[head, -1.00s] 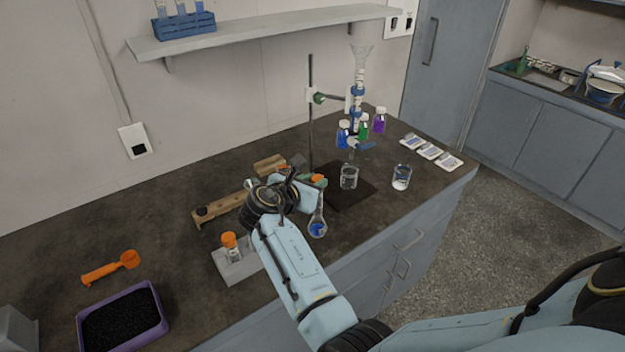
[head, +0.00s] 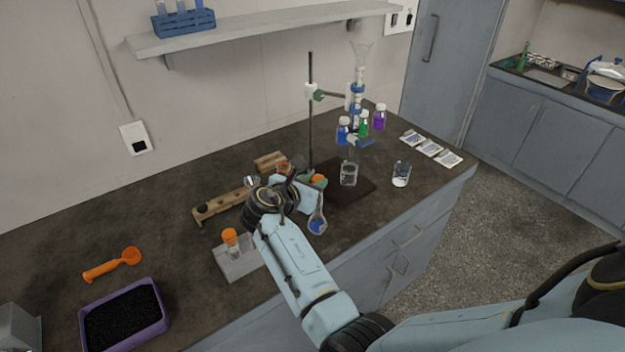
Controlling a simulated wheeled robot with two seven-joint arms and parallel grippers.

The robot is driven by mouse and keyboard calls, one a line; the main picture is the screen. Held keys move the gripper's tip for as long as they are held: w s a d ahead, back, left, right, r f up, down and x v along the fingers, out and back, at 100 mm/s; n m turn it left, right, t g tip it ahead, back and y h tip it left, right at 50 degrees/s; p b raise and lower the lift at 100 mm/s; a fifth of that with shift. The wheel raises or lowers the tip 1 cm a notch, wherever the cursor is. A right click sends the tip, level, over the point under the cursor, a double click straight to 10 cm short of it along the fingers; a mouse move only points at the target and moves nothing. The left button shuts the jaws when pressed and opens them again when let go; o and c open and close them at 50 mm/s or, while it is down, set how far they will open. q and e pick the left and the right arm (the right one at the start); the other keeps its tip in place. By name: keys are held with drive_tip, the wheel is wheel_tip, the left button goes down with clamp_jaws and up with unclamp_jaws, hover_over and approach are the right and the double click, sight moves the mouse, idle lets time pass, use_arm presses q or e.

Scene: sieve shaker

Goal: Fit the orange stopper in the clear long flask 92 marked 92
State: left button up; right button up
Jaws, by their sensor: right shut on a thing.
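The clear long flask (head: 317,222) holds blue liquid and stands on the counter near its front edge; any 92 mark is too small to read. An orange stopper (head: 318,178) shows at the top of the flask's neck, at my right gripper (head: 316,182). My right gripper is shut on the stopper. Its fingers and wrist partly hide the neck, so I cannot tell whether the stopper is seated or just above the mouth. My left gripper is not in view.
A grey block holding an orange-capped vial (head: 230,238) stands left of my forearm. A wooden rack (head: 222,205) lies behind it. Beakers (head: 348,174) and a burette stand (head: 311,110) are to the right. An orange scoop (head: 112,265) and purple tray (head: 162,322) lie at left.

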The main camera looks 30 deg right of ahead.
drive_tip(key=shift+f+p, duration=0.25)
drive_tip(key=shift+p, duration=0.15)
idle(0.9)
drive_tip(key=shift+p, duration=0.8)
idle(1.5)
drive_tip(key=o, duration=1)
wheel_tip(320, 180, up, 6)
drive_tip(key=p, duration=0.6)
drive_tip(key=shift+f, duration=0.1)
idle(0.5)
